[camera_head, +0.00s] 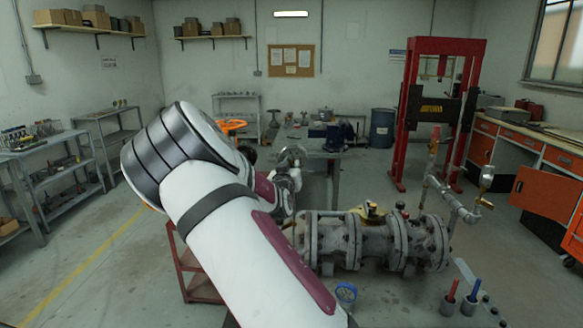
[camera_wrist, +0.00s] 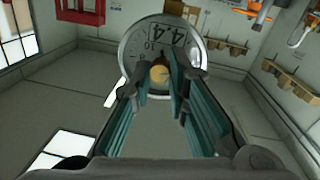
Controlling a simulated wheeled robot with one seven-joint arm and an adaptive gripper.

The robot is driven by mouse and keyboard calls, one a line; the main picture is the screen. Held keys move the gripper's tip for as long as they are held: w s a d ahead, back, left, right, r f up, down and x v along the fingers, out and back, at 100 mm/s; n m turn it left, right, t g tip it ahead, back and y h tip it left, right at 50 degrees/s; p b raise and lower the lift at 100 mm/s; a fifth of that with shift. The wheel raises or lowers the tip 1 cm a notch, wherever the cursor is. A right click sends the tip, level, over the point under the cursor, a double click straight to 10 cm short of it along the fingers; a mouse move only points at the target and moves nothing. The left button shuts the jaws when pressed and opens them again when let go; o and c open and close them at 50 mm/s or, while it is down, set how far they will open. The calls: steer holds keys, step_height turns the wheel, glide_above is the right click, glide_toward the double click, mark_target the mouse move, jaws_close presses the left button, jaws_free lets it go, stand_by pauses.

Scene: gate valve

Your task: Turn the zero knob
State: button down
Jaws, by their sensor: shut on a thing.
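In the wrist view a round dial gauge (camera_wrist: 186,37) with a silver rim and printed figures stands just beyond my fingertips. A small brass-coloured zero knob (camera_wrist: 160,74) sits at the lower part of its face. My gripper (camera_wrist: 161,79) has its two teal-padded fingers on either side of the knob and is shut on it. The fingers hide part of the knob's sides and the lower dial. In the head view my own arm covers much of the middle, and the fingertips and knob cannot be made out.
A large grey flanged valve body (camera_head: 375,240) lies right of my arm, with pipework (camera_head: 455,203) rising beside it. A red press frame (camera_head: 403,130) stands behind. A blue cup (camera_head: 346,293) and tool holders (camera_head: 448,305) are in front. Shelves (camera_head: 60,165) line the left.

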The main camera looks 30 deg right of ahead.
steer(key=n, duration=0.5)
steer(key=n+t, duration=0.1)
steer(key=n, duration=0.3)
steer(key=shift+n, duration=0.6)
steer(key=c, duration=1.5)
jaws_free()
steer(key=shift+w+a, duration=0.1)
steer(key=shift+c, duration=0.2)
steer(key=v, duration=1.2)
